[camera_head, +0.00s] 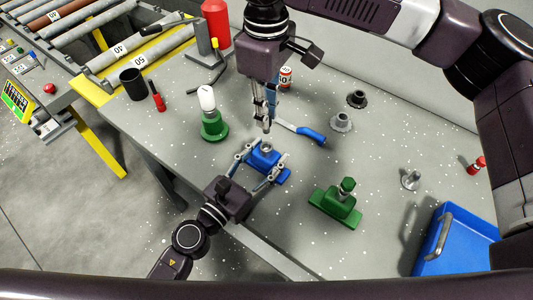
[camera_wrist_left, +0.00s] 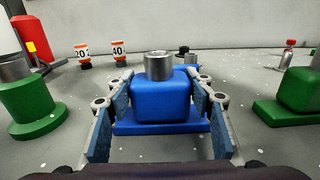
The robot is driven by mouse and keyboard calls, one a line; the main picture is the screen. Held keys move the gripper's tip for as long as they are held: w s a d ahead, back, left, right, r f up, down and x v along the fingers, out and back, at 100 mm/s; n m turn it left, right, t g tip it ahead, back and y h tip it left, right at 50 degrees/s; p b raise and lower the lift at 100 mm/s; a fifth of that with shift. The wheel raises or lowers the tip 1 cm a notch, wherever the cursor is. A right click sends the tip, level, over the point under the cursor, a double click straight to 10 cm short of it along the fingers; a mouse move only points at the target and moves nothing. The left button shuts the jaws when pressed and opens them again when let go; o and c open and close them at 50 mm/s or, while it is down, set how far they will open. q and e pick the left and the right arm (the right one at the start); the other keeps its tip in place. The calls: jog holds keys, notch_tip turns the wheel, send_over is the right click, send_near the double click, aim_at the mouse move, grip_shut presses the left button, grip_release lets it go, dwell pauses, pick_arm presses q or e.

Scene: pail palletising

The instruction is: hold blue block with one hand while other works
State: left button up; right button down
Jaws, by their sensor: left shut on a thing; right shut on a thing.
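The blue block (camera_head: 283,176) stands upright on the speckled table, with a grey metal collar (camera_head: 266,147) on top. My left gripper (camera_head: 258,168) is shut on the block, one finger on each side. The left wrist view shows the blue block (camera_wrist_left: 160,100) between the padded fingers of my left gripper (camera_wrist_left: 158,115), with the grey collar (camera_wrist_left: 158,66) above. My right gripper (camera_head: 266,118) points down above and behind the block.
A green block with a white top (camera_head: 213,125) stands to the left, another green block (camera_head: 338,205) to the right. Grey and black hubs (camera_head: 341,121) stand behind. A blue bin (camera_head: 455,240) is at the right edge. A black cup (camera_head: 132,85) stands near the roller conveyor.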

pick_arm(q)
jog(key=o, duration=1.6)
jog(key=v, duration=1.2)
